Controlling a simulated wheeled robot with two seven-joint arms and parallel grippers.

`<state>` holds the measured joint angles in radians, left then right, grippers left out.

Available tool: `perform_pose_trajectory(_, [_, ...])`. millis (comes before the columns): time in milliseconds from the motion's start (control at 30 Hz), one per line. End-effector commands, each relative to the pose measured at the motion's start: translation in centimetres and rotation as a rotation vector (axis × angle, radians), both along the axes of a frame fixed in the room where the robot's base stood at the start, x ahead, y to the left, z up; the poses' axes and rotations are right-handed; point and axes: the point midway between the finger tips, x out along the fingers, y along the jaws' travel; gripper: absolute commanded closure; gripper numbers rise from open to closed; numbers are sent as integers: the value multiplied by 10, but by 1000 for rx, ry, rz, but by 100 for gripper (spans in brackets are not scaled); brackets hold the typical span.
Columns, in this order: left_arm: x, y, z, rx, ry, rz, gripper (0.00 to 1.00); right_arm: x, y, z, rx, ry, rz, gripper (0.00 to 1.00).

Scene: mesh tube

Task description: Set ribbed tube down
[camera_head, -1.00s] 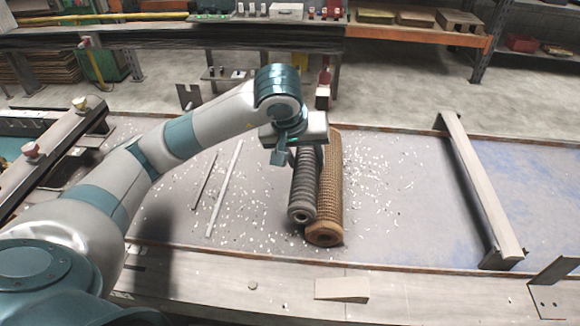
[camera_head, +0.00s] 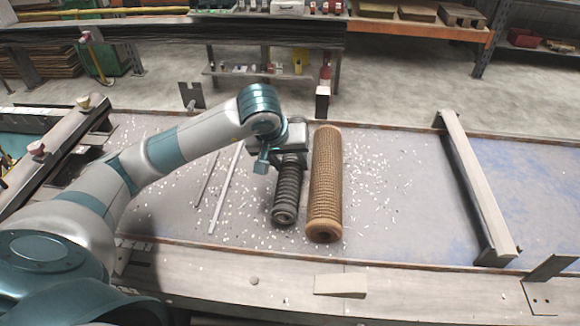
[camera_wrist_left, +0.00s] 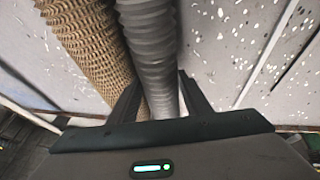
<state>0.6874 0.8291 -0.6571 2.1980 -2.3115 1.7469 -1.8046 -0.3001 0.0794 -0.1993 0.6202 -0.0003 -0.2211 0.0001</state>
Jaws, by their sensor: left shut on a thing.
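The ribbed tube (camera_head: 287,193) is dark grey and lies lengthwise just left of the brown mesh tube (camera_head: 325,185), with a narrow gap between them in the head view. My left gripper (camera_head: 287,156) is shut on the ribbed tube near its far end. In the left wrist view the ribbed tube (camera_wrist_left: 150,50) runs between the fingers of the gripper (camera_wrist_left: 160,95), and the mesh tube (camera_wrist_left: 90,45) lies beside it. I cannot tell whether the ribbed tube touches the table. My right gripper is not in view.
The grey table (camera_head: 400,200) is strewn with white chips. Two thin strips (camera_head: 226,190) lie left of the ribbed tube. A raised bar (camera_head: 477,185) crosses the table at the right. A wedge-shaped block (camera_head: 340,285) sits on the front edge.

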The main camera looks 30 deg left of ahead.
Motion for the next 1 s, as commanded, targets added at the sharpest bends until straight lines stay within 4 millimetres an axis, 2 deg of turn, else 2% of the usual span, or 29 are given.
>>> perform_pose_trajectory(233, [0, 0, -21, 0, 1, 1, 84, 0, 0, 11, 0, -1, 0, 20])
perform_pose_trajectory(733, [0, 0, -27, 1, -2, 0, 84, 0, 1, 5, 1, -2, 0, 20])
perform_pose_trajectory(767, [0, 0, -26, 0, -1, 0, 49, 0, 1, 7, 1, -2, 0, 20])
perform_pose_trajectory(1000, [0, 0, -26, 0, 0, 0, 48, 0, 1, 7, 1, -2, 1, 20])
